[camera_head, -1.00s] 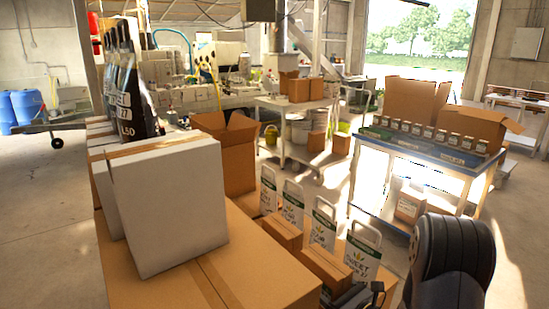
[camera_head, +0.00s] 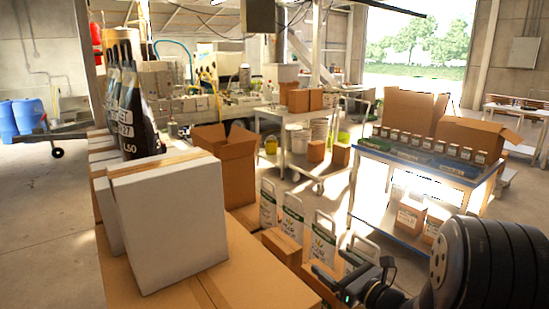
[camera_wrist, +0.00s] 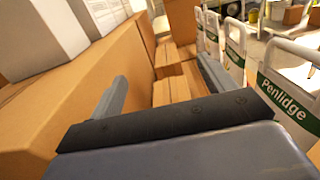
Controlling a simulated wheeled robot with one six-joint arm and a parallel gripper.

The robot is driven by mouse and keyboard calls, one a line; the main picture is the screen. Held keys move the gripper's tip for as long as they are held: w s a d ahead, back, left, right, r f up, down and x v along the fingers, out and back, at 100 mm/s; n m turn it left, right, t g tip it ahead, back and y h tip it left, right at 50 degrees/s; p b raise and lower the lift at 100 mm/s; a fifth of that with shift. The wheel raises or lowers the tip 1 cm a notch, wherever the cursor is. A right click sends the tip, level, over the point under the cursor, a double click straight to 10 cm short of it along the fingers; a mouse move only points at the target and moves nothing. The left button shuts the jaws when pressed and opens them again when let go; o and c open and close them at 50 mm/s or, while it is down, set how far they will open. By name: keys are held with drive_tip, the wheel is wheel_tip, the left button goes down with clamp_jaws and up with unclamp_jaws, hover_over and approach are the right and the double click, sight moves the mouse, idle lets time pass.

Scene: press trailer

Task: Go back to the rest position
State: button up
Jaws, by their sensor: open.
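My gripper (camera_head: 330,280) is at the lower right of the head view, beside the right edge of the large cardboard box. Its fingers point left. In the wrist view my gripper (camera_wrist: 163,90) shows two grey fingers spread wide with nothing between them. Beyond the fingers, several small brown boxes (camera_wrist: 178,88) stand in a row, with the large cardboard box on the left and white bags on the right.
A white box (camera_head: 170,225) stands on the large cardboard box (camera_head: 245,285), with dark bottles (camera_head: 130,110) behind. Several white bags (camera_head: 322,240) stand right of it. A blue table (camera_head: 400,160) with boxes is further right. Floor (camera_head: 35,220) at left is clear.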

wheel_tip(320, 180, up, 6)
drive_tip(key=p, duration=0.5)
drive_tip(key=shift+r, duration=0.1)
